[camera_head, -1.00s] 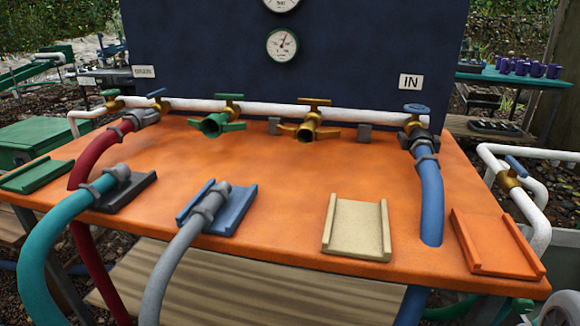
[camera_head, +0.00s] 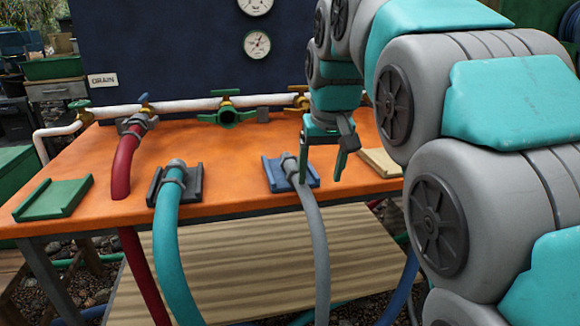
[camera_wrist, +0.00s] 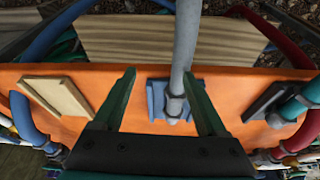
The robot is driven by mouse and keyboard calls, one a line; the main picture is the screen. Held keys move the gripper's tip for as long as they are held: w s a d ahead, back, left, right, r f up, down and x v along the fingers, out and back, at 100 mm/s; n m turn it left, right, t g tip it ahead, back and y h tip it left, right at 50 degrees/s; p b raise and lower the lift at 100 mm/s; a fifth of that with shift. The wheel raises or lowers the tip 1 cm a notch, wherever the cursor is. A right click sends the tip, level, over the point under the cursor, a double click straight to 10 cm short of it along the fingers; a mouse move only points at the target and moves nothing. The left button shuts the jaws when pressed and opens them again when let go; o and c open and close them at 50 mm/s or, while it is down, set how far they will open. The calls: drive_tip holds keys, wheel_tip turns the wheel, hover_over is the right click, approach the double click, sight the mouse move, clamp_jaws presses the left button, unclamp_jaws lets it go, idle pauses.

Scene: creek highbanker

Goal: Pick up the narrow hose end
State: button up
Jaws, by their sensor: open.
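The grey hose, the thinnest-looking one, ends in a grey collared fitting (camera_head: 290,165) lying in a blue cradle (camera_head: 312,179) on the orange bench. The hose hangs over the front edge. My gripper (camera_head: 320,178) points down, open and empty, just right of the fitting in the head view. In the wrist view, my gripper's two green fingers (camera_wrist: 159,74) straddle the grey hose (camera_wrist: 184,45), which lies nearer the right finger. The fitting (camera_wrist: 174,100) sits between the fingers over the blue cradle (camera_wrist: 157,98). Contact cannot be told.
A teal hose (camera_head: 167,215) rests in a dark cradle to the left. A red hose (camera_head: 122,165) is joined at the white pipe. An empty green cradle (camera_head: 54,199) lies far left. A cream cradle (camera_wrist: 57,94) looks empty. Valves line the bench's back.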

approach(294, 167)
wheel_tip(294, 167, down, 3)
drive_tip(key=shift+n+t, duration=0.4)
drive_tip(key=shift+x, duration=3.65)
drive_tip(key=shift+w+a+r, duration=0.1)
drive_tip(key=shift+w, duration=0.05)
clamp_jaws()
